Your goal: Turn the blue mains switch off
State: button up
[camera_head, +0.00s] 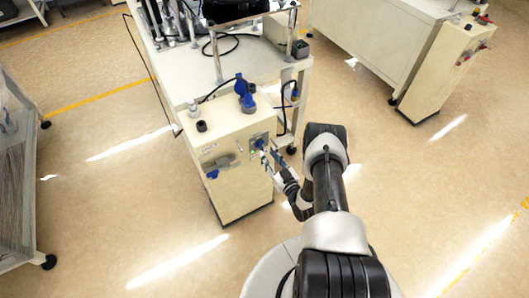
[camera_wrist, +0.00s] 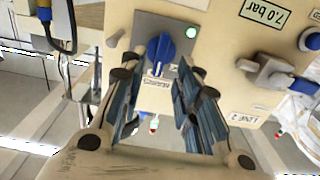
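The blue mains switch (camera_wrist: 160,50) is a rotary knob on a grey plate on the cream cabinet's side, near the top of the wrist view. Its grip looks close to upright in that picture, slightly tilted. In the head view the switch (camera_head: 259,143) is small and partly hidden by my gripper. My gripper (camera_wrist: 157,88) is open, with one finger on each side below the knob and a gap between them. Nothing is held. In the head view my gripper (camera_head: 272,158) is close to the cabinet face; contact with the knob cannot be told.
A lit green lamp (camera_wrist: 191,32) sits right of the switch. A feeder table (camera_head: 190,75) stands behind. The floor left of the cabinet is clear.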

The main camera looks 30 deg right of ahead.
aim_at(263, 147)
jog(key=shift+w+b, duration=0.45)
jog(key=shift+w, duration=1.55)
jog(key=shift+c, duration=0.2)
grip_shut()
